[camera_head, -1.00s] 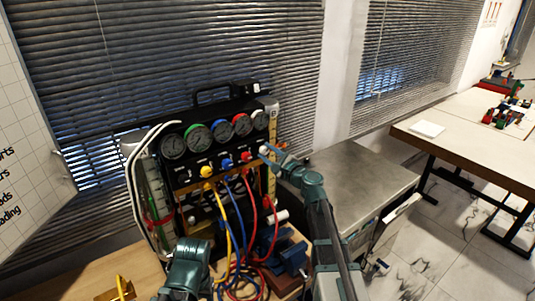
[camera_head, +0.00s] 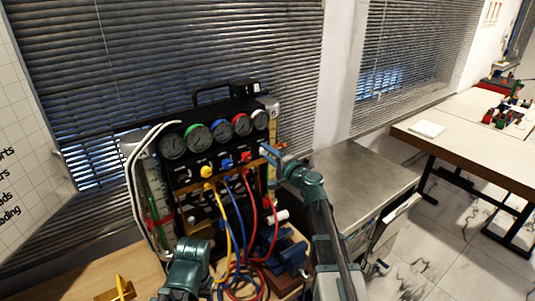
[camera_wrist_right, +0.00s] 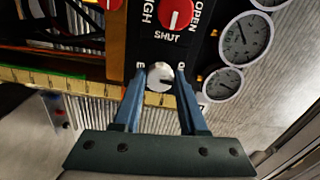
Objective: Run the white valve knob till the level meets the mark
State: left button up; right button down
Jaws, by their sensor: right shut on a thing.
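The gauge rig is a black panel with a row of dials, among them a white-rimmed gauge (camera_head: 260,119) at the right end. The white valve knob (camera_wrist_right: 160,76) shows in the right wrist view between the two blue fingers of my right gripper (camera_wrist_right: 160,84), which is shut on it. In the head view my right gripper (camera_head: 268,150) reaches the panel's right side and hides most of the knob. A clear tube with green in it (camera_head: 153,208) stands at the rig's left; its level and mark are too small to read. My left arm shows at the bottom, its fingers out of clear sight.
A red knob (camera_wrist_right: 174,14) sits beside the white one. Yellow, blue and red hoses (camera_head: 250,215) hang in front of the rig. A blue vise (camera_head: 290,256) stands below. A metal cabinet (camera_head: 355,180) is at the right, with a bare top.

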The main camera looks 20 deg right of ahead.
jog(key=shift+n, duration=0.4)
jog(key=shift+c, duration=2.2)
grip_release()
jog(key=v, duration=1.4)
jog(key=shift+w, duration=0.1)
